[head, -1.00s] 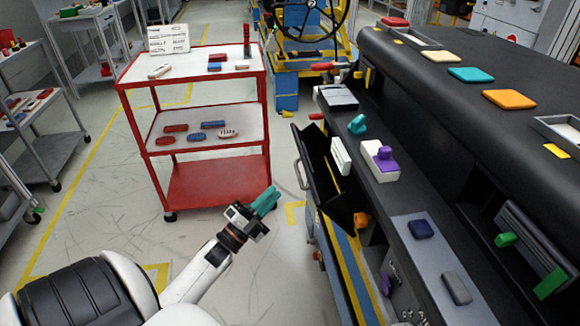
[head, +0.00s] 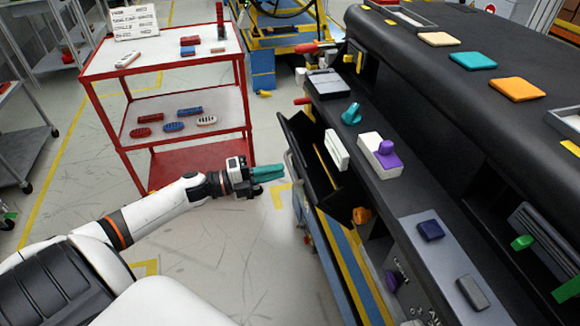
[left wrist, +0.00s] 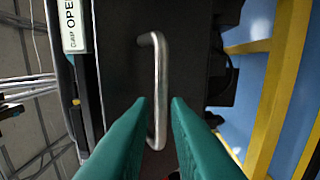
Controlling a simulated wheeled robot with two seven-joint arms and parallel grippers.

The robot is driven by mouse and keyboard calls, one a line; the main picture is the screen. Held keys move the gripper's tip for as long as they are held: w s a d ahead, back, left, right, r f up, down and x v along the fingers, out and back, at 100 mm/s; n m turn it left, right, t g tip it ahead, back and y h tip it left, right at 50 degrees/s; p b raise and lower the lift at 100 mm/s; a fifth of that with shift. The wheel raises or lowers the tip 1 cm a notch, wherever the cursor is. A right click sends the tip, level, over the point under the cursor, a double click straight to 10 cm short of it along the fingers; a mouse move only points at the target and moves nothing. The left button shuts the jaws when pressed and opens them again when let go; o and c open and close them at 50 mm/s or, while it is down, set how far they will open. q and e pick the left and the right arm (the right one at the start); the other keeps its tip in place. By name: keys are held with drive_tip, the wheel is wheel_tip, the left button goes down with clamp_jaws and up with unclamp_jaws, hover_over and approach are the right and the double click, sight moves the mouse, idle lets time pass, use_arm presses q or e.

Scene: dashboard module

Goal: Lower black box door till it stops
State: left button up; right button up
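The black box door (head: 308,165) hangs tilted open on the near left side of the dashboard module. Its grey metal handle (head: 294,174) is on the outer face, towards my left gripper. My left gripper (head: 284,173) has teal fingers and points right at the door, just short of the handle. In the left wrist view, the handle (left wrist: 159,75) stands upright on the black door face (left wrist: 120,65). The fingertips (left wrist: 158,100) are apart, with the handle's lower part seen between them; I cannot tell whether they touch it. My right gripper is out of view.
A red cart (head: 160,72) with small parts stands behind my left arm. The dashboard module (head: 430,70) fills the right side, with a white block bearing a purple knob (head: 380,152) on its ledge. An orange knob (head: 361,215) sits near the door's lower end.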

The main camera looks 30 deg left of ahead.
sight(290, 167)
use_arm(q)
drive_tip(key=shift+x, duration=2.3)
clamp_jaws()
